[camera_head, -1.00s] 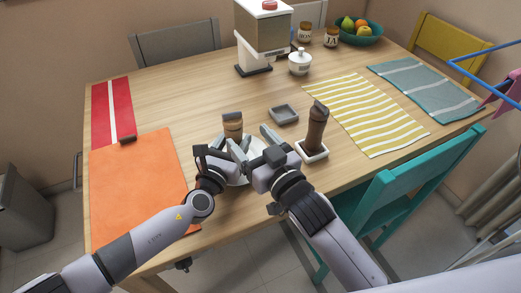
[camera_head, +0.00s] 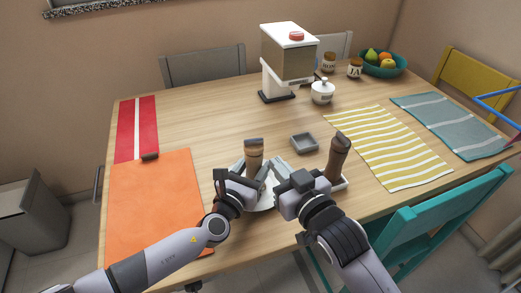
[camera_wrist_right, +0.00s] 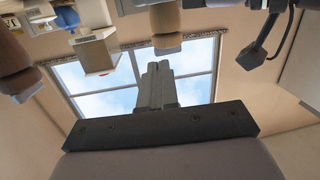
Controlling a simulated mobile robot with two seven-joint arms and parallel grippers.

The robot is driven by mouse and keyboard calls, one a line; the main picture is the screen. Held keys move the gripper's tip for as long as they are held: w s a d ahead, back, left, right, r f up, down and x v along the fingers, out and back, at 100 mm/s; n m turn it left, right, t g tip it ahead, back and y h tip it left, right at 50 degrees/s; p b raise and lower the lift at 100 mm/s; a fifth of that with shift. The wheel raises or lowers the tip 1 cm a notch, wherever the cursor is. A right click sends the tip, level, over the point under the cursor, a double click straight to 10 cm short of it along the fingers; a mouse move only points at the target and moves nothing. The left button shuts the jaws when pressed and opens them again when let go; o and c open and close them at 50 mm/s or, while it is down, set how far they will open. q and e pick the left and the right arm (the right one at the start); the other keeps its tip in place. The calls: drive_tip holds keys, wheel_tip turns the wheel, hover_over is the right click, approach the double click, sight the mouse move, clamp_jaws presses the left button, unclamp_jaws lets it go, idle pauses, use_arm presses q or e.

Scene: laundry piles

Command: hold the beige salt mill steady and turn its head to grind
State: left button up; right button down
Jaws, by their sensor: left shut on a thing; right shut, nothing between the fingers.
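The beige salt mill (camera_head: 253,152), light tan with a dark brown top, stands upright over a white plate (camera_head: 265,204). In the right wrist view the mill (camera_wrist_right: 166,20) hangs upside down at the top. My left gripper (camera_head: 258,182) is shut on the lower part of the mill, which it partly hides. My right gripper (camera_head: 279,168) is shut and empty, just right of the mill and apart from its head. Its closed fingers (camera_wrist_right: 157,85) also show in the right wrist view.
A dark brown mill (camera_head: 338,157) stands in a white tray (camera_head: 343,184) close right of my right gripper. A grey square dish (camera_head: 304,143) lies behind. An orange mat (camera_head: 150,205) lies left. The table behind the mill is clear up to a white-and-brown machine (camera_head: 288,55).

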sight(253, 142)
wheel_tip(253, 142, up, 10)
drive_tip(key=s+n+g+h, duration=0.2)
drive_tip(key=n+g, duration=0.8)
drive_tip(key=n, duration=0.3)
drive_tip(key=x, duration=0.7)
drive_tip(key=w+x, duration=0.1)
drive_tip(key=x, duration=0.2)
drive_tip(key=shift+a+r, duration=0.25)
drive_tip(key=shift+a, duration=0.2)
drive_tip(key=shift+w+a, duration=0.15)
drive_tip(key=shift+w, duration=1)
